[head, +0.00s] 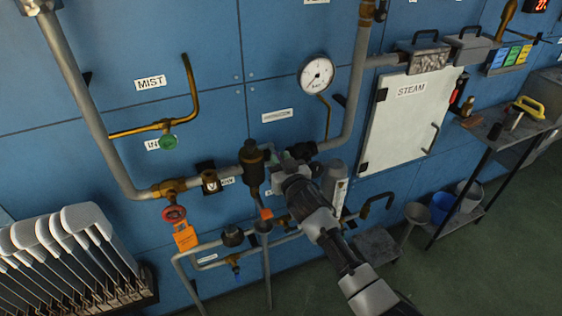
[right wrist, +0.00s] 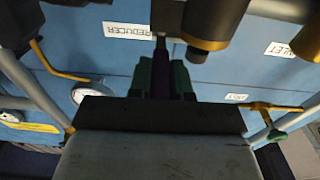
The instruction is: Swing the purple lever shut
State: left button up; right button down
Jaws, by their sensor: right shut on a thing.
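The purple lever (right wrist: 161,78) shows dark in the right wrist view, upright between the two green fingers of my right gripper (right wrist: 162,70). The gripper is shut on it. In the head view my right gripper (head: 277,159) reaches up from the lower right to the pipe run, just right of a dark cylindrical fitting (head: 252,165). There the lever is hidden behind the gripper. How far the lever is turned cannot be told. My left gripper is not in view.
A round pressure gauge (head: 317,75) is above the gripper. A grey pipe (head: 358,85) rises at right, beside a white STEAM door (head: 408,120). A red valve wheel (head: 174,214) with an orange tag is at lower left.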

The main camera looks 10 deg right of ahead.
jog(key=shift+r, duration=0.1)
jog(key=c, duration=1)
grip_release()
jog(key=shift+c, duration=0.2)
jog(key=s+d+b, duration=0.1)
jog(key=s, duration=0.9)
jog(key=shift+s+d+b, duration=0.35)
